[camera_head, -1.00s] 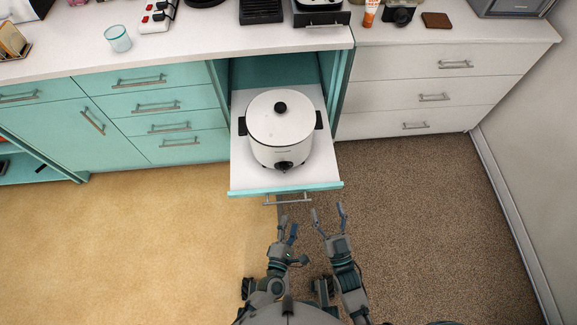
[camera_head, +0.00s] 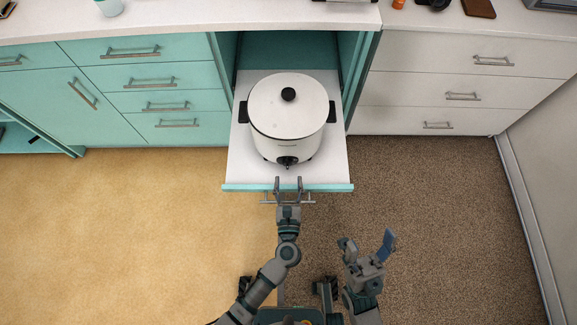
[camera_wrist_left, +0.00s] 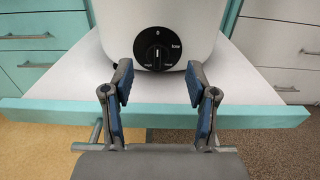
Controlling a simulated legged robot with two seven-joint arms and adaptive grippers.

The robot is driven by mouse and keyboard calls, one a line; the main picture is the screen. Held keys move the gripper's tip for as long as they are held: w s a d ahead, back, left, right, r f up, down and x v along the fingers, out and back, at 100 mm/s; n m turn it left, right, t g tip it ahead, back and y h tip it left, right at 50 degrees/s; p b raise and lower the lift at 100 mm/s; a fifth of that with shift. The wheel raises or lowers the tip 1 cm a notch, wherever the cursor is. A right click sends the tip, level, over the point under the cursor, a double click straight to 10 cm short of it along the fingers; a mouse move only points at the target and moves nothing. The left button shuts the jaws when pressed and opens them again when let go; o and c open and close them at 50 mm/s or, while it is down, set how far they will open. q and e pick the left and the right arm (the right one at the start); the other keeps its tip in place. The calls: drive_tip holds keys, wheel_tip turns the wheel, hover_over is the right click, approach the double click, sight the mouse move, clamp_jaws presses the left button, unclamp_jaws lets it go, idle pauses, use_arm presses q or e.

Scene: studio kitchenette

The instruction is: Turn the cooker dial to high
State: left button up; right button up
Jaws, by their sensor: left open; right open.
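The white cooker (camera_head: 288,110) with a black-knobbed lid and dark side handles stands on a pulled-out white shelf (camera_head: 245,170). Its black dial (camera_head: 287,161) is low on its front; the left wrist view shows the dial (camera_wrist_left: 158,50) with its white mark roughly vertical and small labels around it. My left gripper (camera_head: 288,184) is open and empty at the shelf's front edge, facing the dial; in the left wrist view its fingers (camera_wrist_left: 158,85) straddle the space just before the dial, apart from it. My right gripper (camera_head: 366,246) is open and empty, lower right, away from the cooker.
The shelf has a teal front edge (camera_head: 330,188) with a metal handle (camera_head: 308,199) below my left gripper. Teal drawers (camera_head: 135,75) stand left and white drawers (camera_head: 450,90) right. The floor in front is clear.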

sight(288, 166)
use_arm(q)
drive_tip(key=w, duration=0.4)
drive_tip(key=shift+w+a+f, duration=0.1)
drive_tip(key=shift+w+a+b, duration=0.15)
drive_tip(key=shift+w+b, duration=0.15)
drive_tip(key=shift+w, duration=0.15)
clamp_jaws()
